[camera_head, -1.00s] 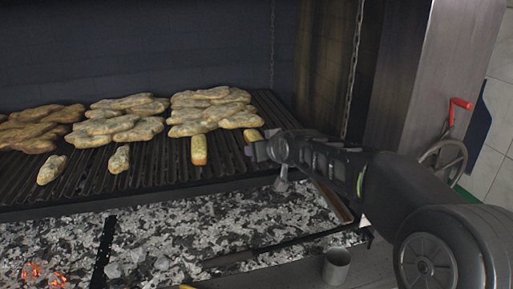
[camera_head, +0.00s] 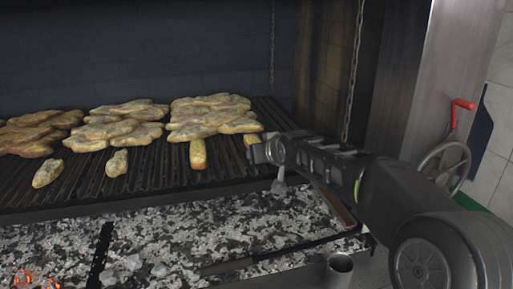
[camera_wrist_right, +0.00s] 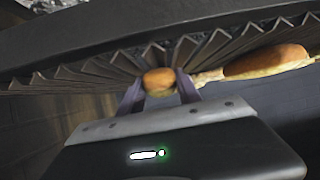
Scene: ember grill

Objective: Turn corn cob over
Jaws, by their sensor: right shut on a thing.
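A yellow corn cob (camera_head: 250,140) lies at the right front part of the grill grate (camera_head: 150,177), partly hidden by my right gripper (camera_head: 256,153). In the right wrist view the rounded end of the corn cob (camera_wrist_right: 158,80) sits between the two fingers of my right gripper (camera_wrist_right: 159,92), which is shut on it. The cob is at the level of the grate bars; I cannot tell if it is lifted. A second yellow cob (camera_head: 198,153) lies on the grate to the left, apart from the gripper. My left gripper is not in view.
Piled pale flat pieces of food (camera_head: 212,115) cover the back of the grate. Smaller pieces (camera_head: 47,172) lie at its front left. Ash and coals (camera_head: 190,235) lie below. A chain (camera_head: 352,75) hangs at the right. A metal cup (camera_head: 339,268) stands at the front.

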